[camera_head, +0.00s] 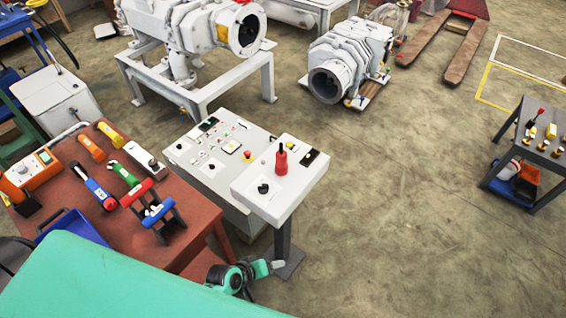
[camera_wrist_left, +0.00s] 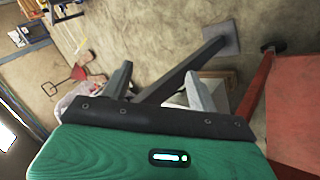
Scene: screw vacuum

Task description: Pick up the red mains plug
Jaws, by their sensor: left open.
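The red mains plug (camera_head: 281,160) stands upright on the white top of a small pedestal panel (camera_head: 262,208) in the head view. My left gripper (camera_head: 278,266) is low, beside the pedestal's post and well below its top, apart from the plug. In the left wrist view the left gripper's two fingers (camera_wrist_left: 157,88) are spread with nothing held between them. The plug does not show in that view. My right gripper is not in view.
A brown-red table (camera_head: 158,246) with several tools stands left of the pedestal. A white control console (camera_head: 190,155) adjoins the pedestal behind. The post's square foot (camera_wrist_left: 222,38) is on the floor. Open floor (camera_head: 420,220) lies to the right, before a dark side table (camera_head: 528,142).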

